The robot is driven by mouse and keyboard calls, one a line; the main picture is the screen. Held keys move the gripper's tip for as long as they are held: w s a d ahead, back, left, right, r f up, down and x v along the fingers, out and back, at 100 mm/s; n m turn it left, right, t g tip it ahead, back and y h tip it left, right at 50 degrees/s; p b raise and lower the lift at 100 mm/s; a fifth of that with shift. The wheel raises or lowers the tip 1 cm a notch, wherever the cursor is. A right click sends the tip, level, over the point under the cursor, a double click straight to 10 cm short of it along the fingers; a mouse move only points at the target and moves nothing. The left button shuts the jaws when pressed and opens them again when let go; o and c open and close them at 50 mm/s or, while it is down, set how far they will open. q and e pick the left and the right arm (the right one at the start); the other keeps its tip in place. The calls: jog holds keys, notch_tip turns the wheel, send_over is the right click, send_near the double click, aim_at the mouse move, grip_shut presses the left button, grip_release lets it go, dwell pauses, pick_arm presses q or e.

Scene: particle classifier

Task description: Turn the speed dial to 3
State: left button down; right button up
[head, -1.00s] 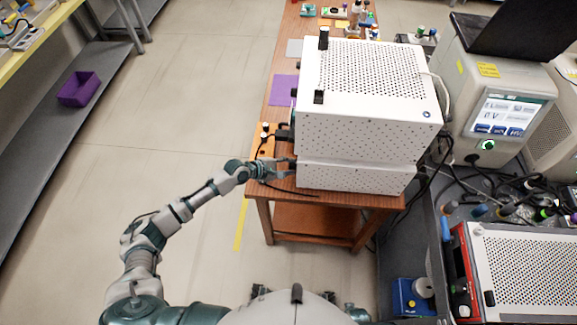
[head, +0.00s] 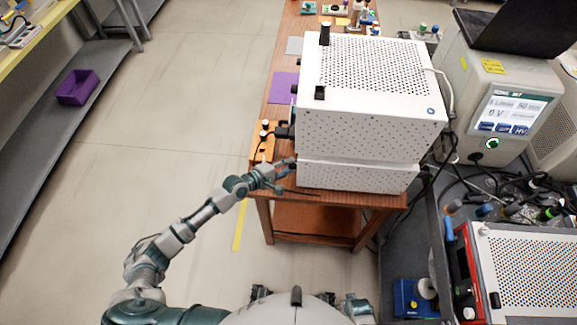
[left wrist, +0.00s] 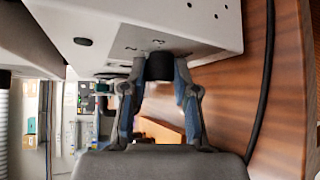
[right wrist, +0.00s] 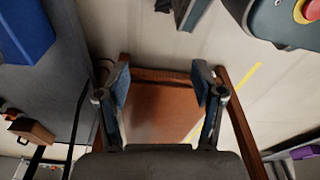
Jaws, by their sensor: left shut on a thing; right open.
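The white perforated machine (head: 365,145) stands on a brown wooden table (head: 375,199). Its speed dial, a black knob (left wrist: 160,66), shows in the left wrist view on the light panel, with small dark marks beside it. My left gripper (head: 287,174) is at the left side of the machine's lower box. In the left wrist view its fingers (left wrist: 158,72) are on both sides of the knob, shut on it. The dial's pointer and number are too small to read. My right gripper (right wrist: 162,88) is open and empty, facing the table's lower shelf (right wrist: 160,115).
A black cable (left wrist: 264,90) lies on the tabletop near my left gripper. An orange block (head: 262,143) and a purple mat (head: 284,88) lie farther back. A red-fronted perforated box (head: 530,265) and cables are at the right. The floor on the left is clear.

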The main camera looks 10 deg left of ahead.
pick_arm(q)
jog(key=f+m+t+b, duration=0.1)
jog(key=b, duration=0.3)
jog(key=shift+s+m+t+h, duration=0.15)
jog(key=shift+m+t+h, duration=0.15)
jog(key=shift+h, duration=0.1)
pick_arm(e)
jog(key=w+r, duration=0.3)
jog(key=r, duration=0.9)
jog(key=shift+w+a, duration=0.15)
jog(key=shift+w, duration=0.15)
jog(key=shift+f, duration=0.1)
pick_arm(q)
jog(key=c, duration=0.9)
grip_release()
jog(key=shift+r, duration=0.15)
jog(key=shift+a+r, duration=0.1)
jog(key=v, duration=1.2)
jog(key=shift+f, duration=0.3)
